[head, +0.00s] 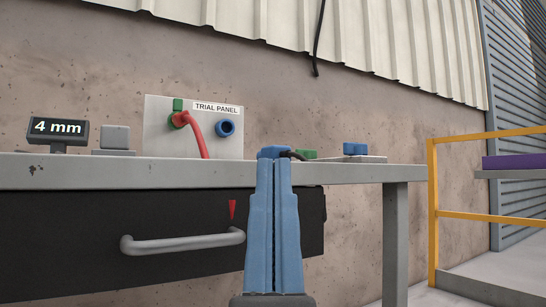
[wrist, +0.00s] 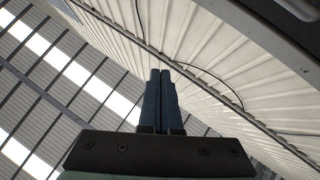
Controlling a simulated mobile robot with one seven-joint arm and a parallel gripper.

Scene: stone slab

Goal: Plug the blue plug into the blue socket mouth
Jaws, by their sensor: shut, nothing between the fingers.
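The blue socket mouth (head: 226,128) is a round blue ring with a dark centre on the upright trial panel (head: 155,128); nothing is in it. A blue piece (head: 268,151) with a dark cable shows just above my fingertips, on or over the slab; it looks like the blue plug, partly hidden by my fingers. My gripper (head: 273,162) points upward in front of the slab's front edge, shut and empty. The wrist view shows the two fingers (wrist: 160,72) closed together, with only wall and roof beyond. I cannot tell whether the fingertips touch the blue piece.
A red plug (head: 179,120) with a red cable sits in the panel's green socket. A green piece (head: 306,154) and a blue block (head: 355,149) on a pale plate are to the right. A "4 mm" display (head: 58,131) and grey block (head: 115,137) stand left. A drawer handle (head: 182,242) juts out below.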

